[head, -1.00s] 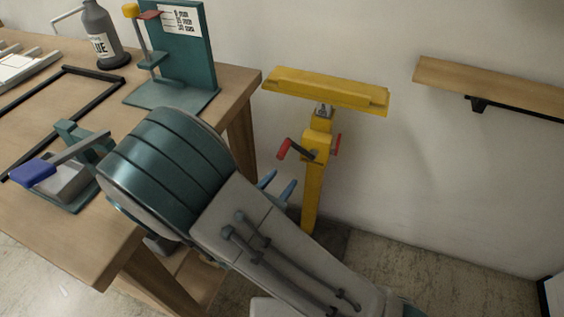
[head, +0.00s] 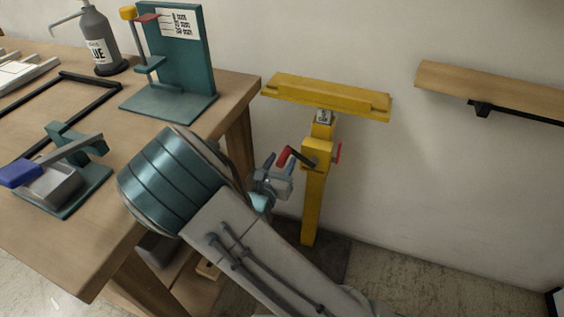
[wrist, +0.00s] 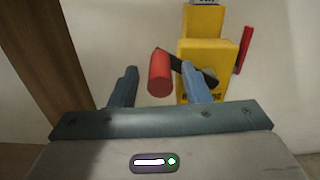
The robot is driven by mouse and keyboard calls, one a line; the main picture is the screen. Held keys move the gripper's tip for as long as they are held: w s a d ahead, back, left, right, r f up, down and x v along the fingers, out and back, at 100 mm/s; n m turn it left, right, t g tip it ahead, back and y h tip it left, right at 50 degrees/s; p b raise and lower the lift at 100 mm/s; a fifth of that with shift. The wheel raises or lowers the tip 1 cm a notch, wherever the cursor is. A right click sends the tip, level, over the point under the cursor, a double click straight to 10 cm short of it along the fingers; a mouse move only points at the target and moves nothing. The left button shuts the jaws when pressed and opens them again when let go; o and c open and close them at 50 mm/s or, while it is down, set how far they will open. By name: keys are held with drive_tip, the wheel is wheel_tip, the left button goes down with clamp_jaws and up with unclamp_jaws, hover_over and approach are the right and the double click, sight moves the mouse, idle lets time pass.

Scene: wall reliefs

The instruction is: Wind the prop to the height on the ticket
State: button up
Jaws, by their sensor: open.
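The prop (head: 314,190) is a yellow upright post with a wide yellow head (head: 330,97) on top, standing on the floor right of the bench. A crank with a red grip (head: 283,157) sticks out on its left side, and a red lever (head: 338,152) is on its right. My gripper (head: 268,170) is open just left of the crank. In the wrist view, the red grip (wrist: 160,74) appears between the two blue-grey fingers, which stand apart from it. A white ticket (head: 178,22) with several printed lines is on a green stand; I cannot read its figures surely.
A wooden bench (head: 232,92) at left holds a glue bottle (head: 99,40), a black frame (head: 92,80) and a blue-handled clamp device (head: 62,170). A wooden wall shelf (head: 490,90) is at right. Wall and floor between prop and shelf are clear.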

drive_tip(key=shift+w+d, duration=0.25)
drive_tip(key=shift+w, duration=0.3)
clamp_jaws()
drive_tip(key=shift+a, duration=0.15)
